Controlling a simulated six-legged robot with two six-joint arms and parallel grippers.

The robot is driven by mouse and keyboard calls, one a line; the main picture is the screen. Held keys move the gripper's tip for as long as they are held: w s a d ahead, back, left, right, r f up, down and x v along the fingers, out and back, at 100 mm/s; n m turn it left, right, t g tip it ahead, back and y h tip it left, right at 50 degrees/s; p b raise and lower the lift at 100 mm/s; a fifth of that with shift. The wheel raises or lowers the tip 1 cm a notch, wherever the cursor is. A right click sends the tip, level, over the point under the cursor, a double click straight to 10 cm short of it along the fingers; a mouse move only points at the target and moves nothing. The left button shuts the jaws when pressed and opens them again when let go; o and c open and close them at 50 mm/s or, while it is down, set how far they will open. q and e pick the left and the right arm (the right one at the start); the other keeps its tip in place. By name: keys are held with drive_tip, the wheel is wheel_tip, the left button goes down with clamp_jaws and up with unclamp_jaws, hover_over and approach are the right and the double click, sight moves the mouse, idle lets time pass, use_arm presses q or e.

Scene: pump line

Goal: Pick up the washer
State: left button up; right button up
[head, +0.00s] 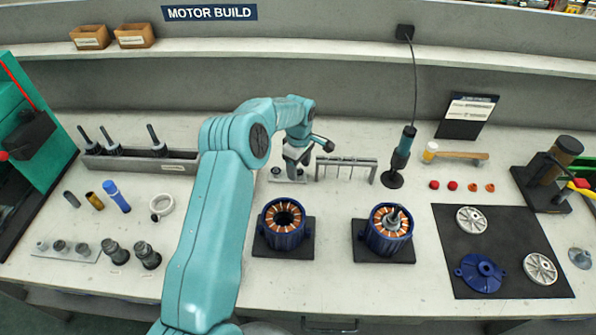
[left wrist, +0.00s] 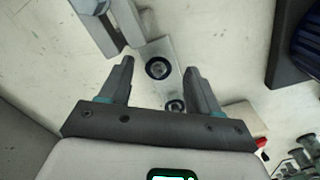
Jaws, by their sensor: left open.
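Two dark ring-shaped washers lie on a small pale plate (left wrist: 160,50) in the left wrist view. One washer (left wrist: 158,68) shows between my fingertips, and the other washer (left wrist: 175,105) is nearer the gripper's palm, partly hidden by it. My left gripper (left wrist: 159,65) is open, with nothing held between its fingers. In the head view my left gripper (head: 296,172) points down over the plate (head: 274,179), behind the left stator. The gap in height between fingers and washers is hard to tell. My right gripper is not in view.
Two blue motor stators, the left one (head: 284,228) and the right one (head: 388,234), stand on dark pads in front. A metal rack (head: 346,163) is close to the right of my gripper. A hanging screwdriver (head: 402,150) stands farther right. A long tray (head: 140,160) lies left.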

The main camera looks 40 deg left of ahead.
use_arm(q)
drive_tip(key=shift+w+f, duration=0.25)
drive_tip(key=shift+f, duration=0.05)
drive_tip(key=shift+s+r, duration=0.15)
drive_tip(key=shift+s, duration=0.1)
drive_tip(key=shift+w+f+b, duration=0.2)
drive_tip(key=shift+b, duration=0.1)
drive_tip(key=shift+s+r, duration=0.1)
drive_tip(key=shift+s, duration=0.05)
drive_tip(key=c, duration=0.8)
drive_tip(key=shift+c, duration=0.6)
